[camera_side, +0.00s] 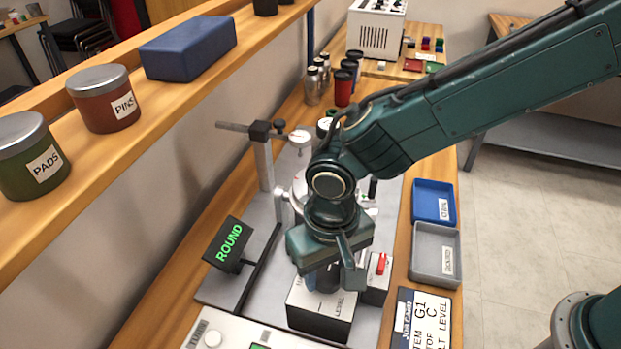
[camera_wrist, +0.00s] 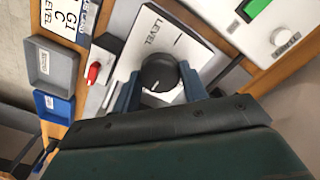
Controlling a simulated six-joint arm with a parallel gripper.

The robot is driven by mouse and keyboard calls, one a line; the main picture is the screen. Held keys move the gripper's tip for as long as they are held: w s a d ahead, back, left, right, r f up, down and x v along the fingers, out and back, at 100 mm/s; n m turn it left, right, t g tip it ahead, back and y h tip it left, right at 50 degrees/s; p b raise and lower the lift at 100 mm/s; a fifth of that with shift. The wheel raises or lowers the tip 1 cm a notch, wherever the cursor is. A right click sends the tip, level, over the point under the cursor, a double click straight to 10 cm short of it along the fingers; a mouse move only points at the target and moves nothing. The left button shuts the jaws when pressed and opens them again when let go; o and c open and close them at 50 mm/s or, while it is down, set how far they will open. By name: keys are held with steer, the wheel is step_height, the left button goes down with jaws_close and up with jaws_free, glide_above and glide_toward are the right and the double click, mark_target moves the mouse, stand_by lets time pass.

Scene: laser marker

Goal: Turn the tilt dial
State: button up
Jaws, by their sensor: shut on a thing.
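The tilt dial (camera_wrist: 160,72) is a round black knob on the white top of a box (camera_wrist: 150,35) lettered LEVEL. In the wrist view my gripper (camera_wrist: 160,80) has one finger on each side of the knob, shut on it. In the side view my gripper (camera_side: 325,279) points down over the same black-and-white box (camera_side: 320,318). The knob is mostly hidden there by the fingers. A thin pointer line shows on the box top near the knob, but I cannot read the dial's setting.
A small box with a red switch (camera_side: 381,263) stands right beside the dial box. A display (camera_side: 230,243) reads ROUND. Blue (camera_side: 433,202) and grey (camera_side: 436,254) trays and a job card (camera_side: 422,322) lie to the right. A post with a gauge (camera_side: 301,140) stands behind.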

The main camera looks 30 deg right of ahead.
steer(key=o, duration=1)
steer(key=shift+r, duration=0.15)
step_height(320, 180, up, 14)
steer(key=shift+f, duration=0.2)
stand_by(0.5)
step_height(320, 180, up, 7)
glide_above(327, 273)
stand_by(0.8)
steer(key=shift+d, duration=0.15)
